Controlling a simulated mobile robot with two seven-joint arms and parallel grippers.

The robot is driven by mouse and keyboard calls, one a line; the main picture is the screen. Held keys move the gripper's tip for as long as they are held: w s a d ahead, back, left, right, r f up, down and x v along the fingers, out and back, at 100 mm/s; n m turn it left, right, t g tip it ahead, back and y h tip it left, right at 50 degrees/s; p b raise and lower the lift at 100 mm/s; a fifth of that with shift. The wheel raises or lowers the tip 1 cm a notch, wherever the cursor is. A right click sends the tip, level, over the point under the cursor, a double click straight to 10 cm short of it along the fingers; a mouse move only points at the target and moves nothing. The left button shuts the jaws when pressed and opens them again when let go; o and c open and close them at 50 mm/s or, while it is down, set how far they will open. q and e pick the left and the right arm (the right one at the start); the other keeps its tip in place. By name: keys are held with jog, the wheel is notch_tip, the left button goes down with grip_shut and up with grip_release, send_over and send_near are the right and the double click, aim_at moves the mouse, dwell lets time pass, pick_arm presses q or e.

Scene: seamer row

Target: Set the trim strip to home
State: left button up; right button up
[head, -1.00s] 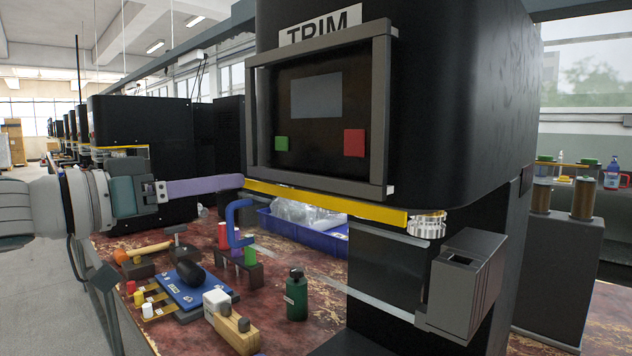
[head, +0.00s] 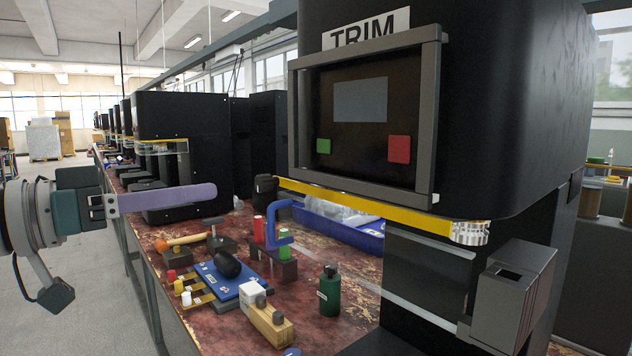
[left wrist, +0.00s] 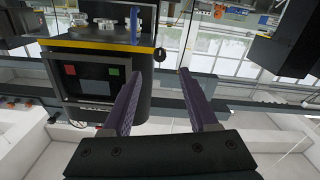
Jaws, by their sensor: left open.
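The trim machine (head: 480,120) stands at the right, under a TRIM sign (head: 366,32). A grey frame on its front holds a dark panel with a grey display (head: 360,99), a green square (head: 323,146) at left and a red square (head: 399,149) at right. No separate strip is clear to me. My left gripper (head: 212,191) is left of the panel, apart from it, its purple fingers side-on. In the left wrist view its fingers (left wrist: 159,81) are spread and empty; the panel appears upside down, with red (left wrist: 69,70) and green (left wrist: 113,71) squares. My right gripper is out of view.
A yellow bar (head: 350,204) runs below the panel. Other black machines line the row behind. Open floor lies at left.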

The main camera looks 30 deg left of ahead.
pick_arm(q)
jog(key=shift+s+a, duration=0.2)
jog(key=shift+s, duration=0.2)
